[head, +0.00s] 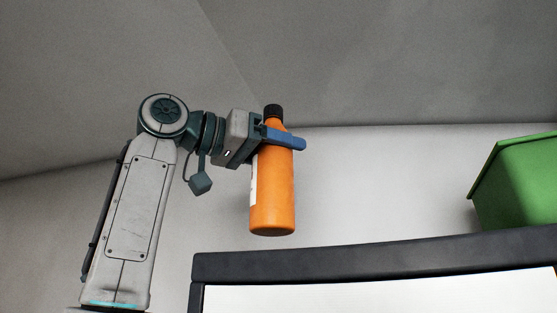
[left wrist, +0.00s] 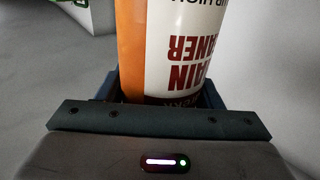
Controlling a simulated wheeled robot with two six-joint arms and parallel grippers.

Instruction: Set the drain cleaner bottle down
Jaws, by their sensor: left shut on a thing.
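The drain cleaner bottle (head: 273,195) is orange with a black cap and a white label on its left side. It hangs upright in the air in the head view, above and behind the dark top edge of a panel. My left gripper (head: 283,138) is shut around its upper part, just below the cap. In the left wrist view the bottle (left wrist: 187,55) fills the space between the fingers, its label reading upside down. My right gripper is in neither view.
A dark-framed white panel (head: 380,262) spans the lower right of the head view. A green bin (head: 520,185) stands at the far right. Plain grey walls lie behind, with clear air around the bottle.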

